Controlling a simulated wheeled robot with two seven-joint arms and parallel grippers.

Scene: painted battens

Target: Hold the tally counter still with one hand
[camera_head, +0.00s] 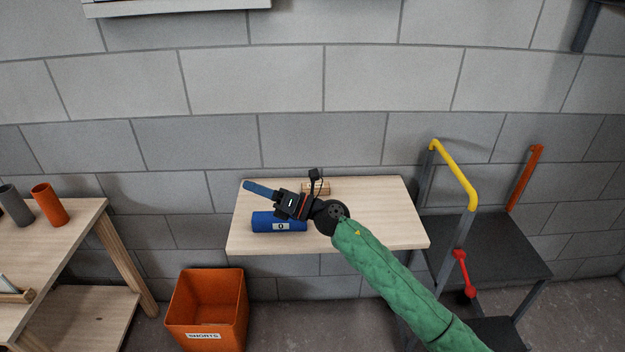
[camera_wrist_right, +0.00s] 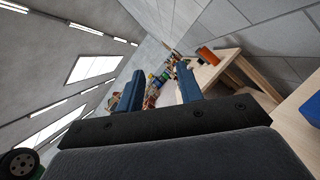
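The tally counter (camera_head: 264,222) looks like a blue block with a small white window reading 0. It lies on the front left part of the pale wooden bench top (camera_head: 385,215). My right gripper (camera_head: 258,188) points left above the bench, a little behind the counter in the head view and apart from it. The right wrist view shows its two blue fingers (camera_wrist_right: 160,90) spread with nothing between them. A blue patch at that view's right edge may be the counter. My left gripper is in neither view.
A small wooden block (camera_head: 322,188) lies behind my right wrist. An orange bin (camera_head: 207,310) labelled SHORTS stands on the floor. A shelf unit (camera_head: 60,235) with cups is at left. A grey step stand (camera_head: 495,250) with a yellow rail is at right.

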